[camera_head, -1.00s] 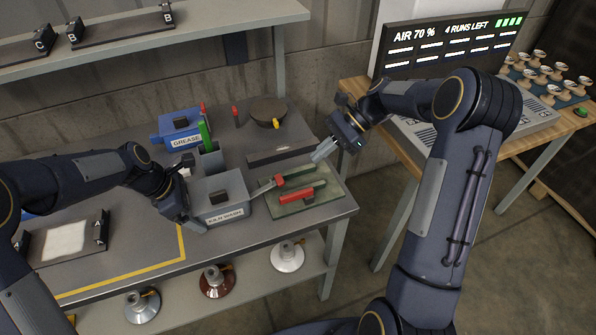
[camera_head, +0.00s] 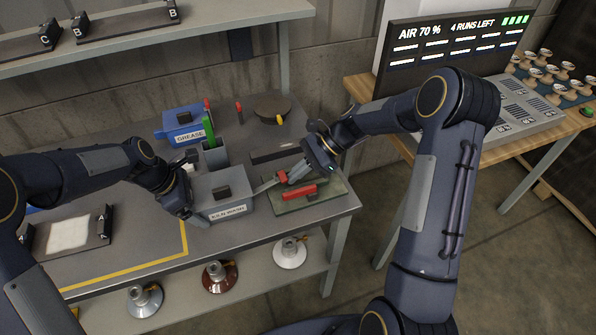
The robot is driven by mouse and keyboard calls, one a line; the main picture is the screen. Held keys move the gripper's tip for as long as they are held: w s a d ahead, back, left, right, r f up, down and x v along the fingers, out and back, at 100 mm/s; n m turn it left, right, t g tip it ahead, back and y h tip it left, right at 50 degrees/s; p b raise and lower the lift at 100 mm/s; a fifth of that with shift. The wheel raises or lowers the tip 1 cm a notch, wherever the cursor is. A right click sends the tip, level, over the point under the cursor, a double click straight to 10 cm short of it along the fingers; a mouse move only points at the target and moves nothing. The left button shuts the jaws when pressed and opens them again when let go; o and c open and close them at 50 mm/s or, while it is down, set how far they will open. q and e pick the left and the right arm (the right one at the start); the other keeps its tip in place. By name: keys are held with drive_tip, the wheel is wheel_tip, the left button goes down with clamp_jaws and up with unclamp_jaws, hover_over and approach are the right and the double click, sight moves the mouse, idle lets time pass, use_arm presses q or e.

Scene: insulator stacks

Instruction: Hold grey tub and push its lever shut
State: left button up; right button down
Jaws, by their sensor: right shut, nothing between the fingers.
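A green tray (camera_head: 333,190) with a red-handled tool (camera_head: 298,192) lies under my right gripper. A blue grease tub (camera_head: 186,127) and a grey holder with a green-handled item (camera_head: 209,130) stand behind. A round dark disc (camera_head: 272,106) is at the back. A console stands right.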

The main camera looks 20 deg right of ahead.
sight(269, 184)
drive_tip(key=shift+a+r+h, duration=0.1)
drive_tip(key=shift+r+h, duration=0.3)
drive_tip(key=shift+a+r, duration=0.1)
drive_tip(key=shift+r, duration=0.05)
drive_tip(key=shift+a+r+h, duration=0.2)
drive_tip(key=shift+r+h, duration=0.25)
drive_tip(key=shift+a+r+h, duration=0.2)
drive_tip(key=shift+r+h, duration=0.25)
drive_tip(key=a+r+h, duration=0.2)
drive_tip(key=a+h, duration=0.1)
drive_tip(key=h, duration=0.1)
drive_tip(key=a+r+h, duration=0.3)
drive_tip(key=h, duration=0.1)
drive_tip(key=shift+r, duration=0.2)
drive_tip(key=shift+a+r+h, duration=0.25)
drive_tip(key=shift+a+h, duration=0.4)
drive_tip(key=shift+h, duration=0.15)
drive_tip(key=shift+d, duration=0.1)
